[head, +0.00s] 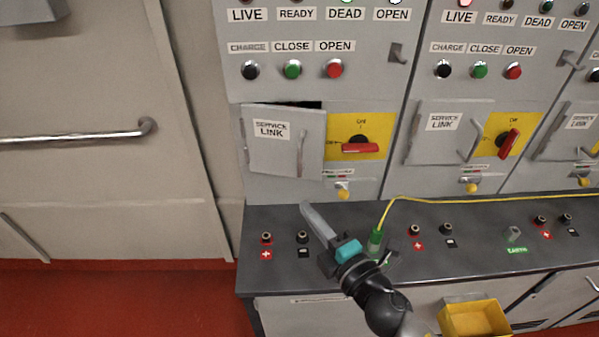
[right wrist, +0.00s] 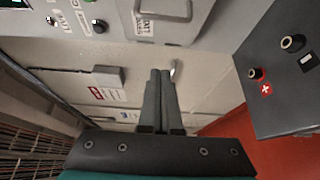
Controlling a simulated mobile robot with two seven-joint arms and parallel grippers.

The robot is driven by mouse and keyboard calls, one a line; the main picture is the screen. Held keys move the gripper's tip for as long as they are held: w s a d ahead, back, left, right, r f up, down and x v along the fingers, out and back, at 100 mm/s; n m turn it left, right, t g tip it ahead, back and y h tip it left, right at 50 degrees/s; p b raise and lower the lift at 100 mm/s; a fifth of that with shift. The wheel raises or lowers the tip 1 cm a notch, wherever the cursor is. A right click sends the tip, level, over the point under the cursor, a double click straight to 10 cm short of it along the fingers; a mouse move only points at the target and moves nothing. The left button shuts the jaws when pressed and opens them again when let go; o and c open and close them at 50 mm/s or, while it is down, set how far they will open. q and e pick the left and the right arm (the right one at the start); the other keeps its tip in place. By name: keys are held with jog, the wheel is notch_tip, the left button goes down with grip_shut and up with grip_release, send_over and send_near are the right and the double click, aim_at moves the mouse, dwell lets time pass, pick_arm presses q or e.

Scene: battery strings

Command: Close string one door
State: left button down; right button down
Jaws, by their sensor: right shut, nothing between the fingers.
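The string one door is the grey SERVICE LINK door (head: 284,165) on the left cabinet in the head view. It stands ajar, with a dark gap along its top edge, and has an upright handle (head: 301,152) near its right side. Part of a labelled panel with a handle (right wrist: 163,14) shows at the top of the right wrist view; it looks like this door. My right gripper (head: 307,208) is shut and empty, below the door and above the bench. Its closed fingers also show in the right wrist view (right wrist: 160,74). My left gripper is not in view.
A red rotary switch (head: 360,147) on a yellow plate sits right of the door. The dark bench (head: 470,262) below carries terminals and a green plug (head: 375,241) with a yellow cable. A yellow bin (head: 474,318) is at the lower right. Red floor is open at left.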

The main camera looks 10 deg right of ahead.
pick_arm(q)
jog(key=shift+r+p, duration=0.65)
pick_arm(e)
jog(key=w, duration=1.1)
jog(key=shift+w, duration=0.25)
jog(key=shift+d, duration=0.1)
